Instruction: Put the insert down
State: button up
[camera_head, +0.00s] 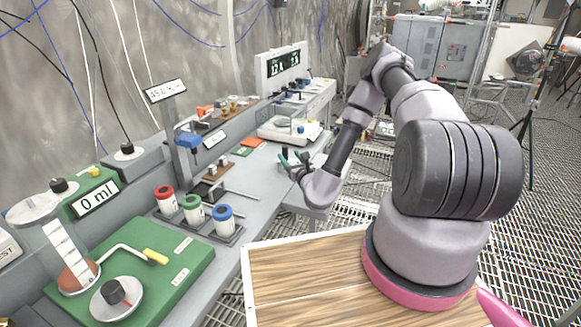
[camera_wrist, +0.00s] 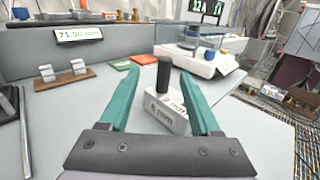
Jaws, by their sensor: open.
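The insert (camera_wrist: 166,110) is a pale grey block marked "8 mm" with an upright dark cylindrical knob. In the wrist view it stands on the grey bench top, between and just beyond my teal fingers. My gripper (camera_wrist: 160,80) is open, with a finger on each side of the knob and clear gaps visible beside it. In the head view my gripper (camera_head: 293,160) is low over the bench's right edge, and the insert cannot be made out there. The underside of the block is partly hidden by my gripper's body.
A white scale (camera_head: 290,130) stands behind, with a lit display (camera_head: 283,66) above. Green and orange pads (camera_head: 252,143) lie to the left. Red, green and blue cups (camera_head: 194,208) stand in a tray nearer. Bare bench (camera_wrist: 240,115) lies right of the insert.

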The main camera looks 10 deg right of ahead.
aim_at(284, 150)
jog(key=shift+w+f, duration=0.15)
jog(key=shift+w, duration=0.25)
jog(key=w, duration=0.4)
jog(key=shift+w+a, duration=0.2)
jog(key=shift+a, duration=0.1)
jog(key=shift+w+a+f, duration=0.15)
jog(key=shift+w, duration=2.6)
grip_shut()
